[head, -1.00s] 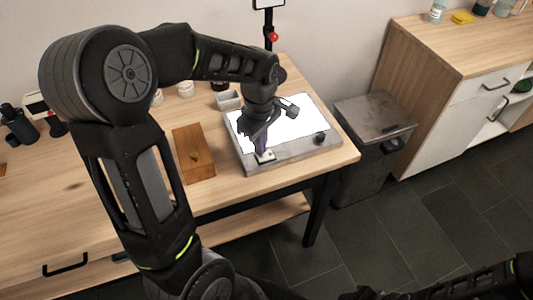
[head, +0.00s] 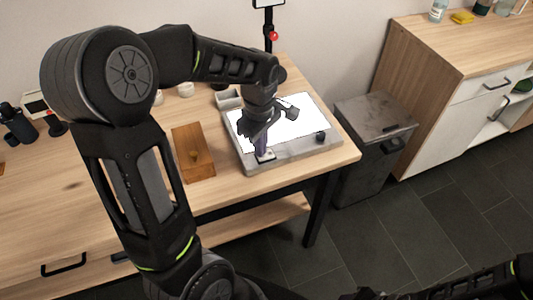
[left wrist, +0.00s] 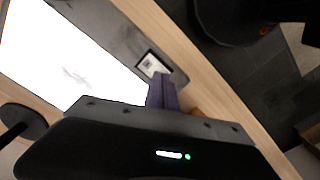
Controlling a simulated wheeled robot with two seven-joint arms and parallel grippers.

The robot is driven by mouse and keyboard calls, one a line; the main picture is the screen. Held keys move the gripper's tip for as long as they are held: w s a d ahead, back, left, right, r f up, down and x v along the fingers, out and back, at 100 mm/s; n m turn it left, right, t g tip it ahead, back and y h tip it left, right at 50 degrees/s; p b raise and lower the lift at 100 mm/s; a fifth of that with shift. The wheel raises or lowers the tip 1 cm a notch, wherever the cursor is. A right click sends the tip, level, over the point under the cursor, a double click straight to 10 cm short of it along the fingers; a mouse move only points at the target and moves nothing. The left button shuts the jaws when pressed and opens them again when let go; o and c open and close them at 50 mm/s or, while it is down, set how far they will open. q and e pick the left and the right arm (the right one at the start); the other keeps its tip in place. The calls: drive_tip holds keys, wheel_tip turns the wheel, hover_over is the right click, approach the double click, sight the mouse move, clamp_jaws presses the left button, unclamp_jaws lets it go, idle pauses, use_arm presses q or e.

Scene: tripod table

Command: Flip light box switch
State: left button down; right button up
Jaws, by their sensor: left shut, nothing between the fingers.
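The light box (head: 335,147) lies on the table near its right end, a grey slab with a brightly lit white panel. It also shows in the left wrist view (left wrist: 115,38). Its switch (left wrist: 152,65) is a small pale square in a dark frame at the front left corner; in the head view it sits just below the fingertips (head: 267,157). My left gripper (head: 262,150) is shut and empty, pointing down at the switch. In the left wrist view its purple fingers (left wrist: 162,92) are right beside the switch; contact cannot be told. My right gripper is not in view.
A wooden box (head: 193,152) stands left of the light box. A dark knob (head: 320,137) is on the light box's right side. A small grey tray (head: 228,99) and a stand (head: 268,20) are behind. A grey bin (head: 372,130) stands right of the table.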

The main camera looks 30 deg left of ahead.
use_arm(q)
drive_tip(key=shift+f+b, duration=0.35)
drive_tip(key=shift+f, duration=0.1)
idle(0.3)
wheel_tip(320, 180, up, 7)
drive_tip(key=p, duration=0.5)
drive_tip(key=shift+p, duration=0.3)
idle(0.5)
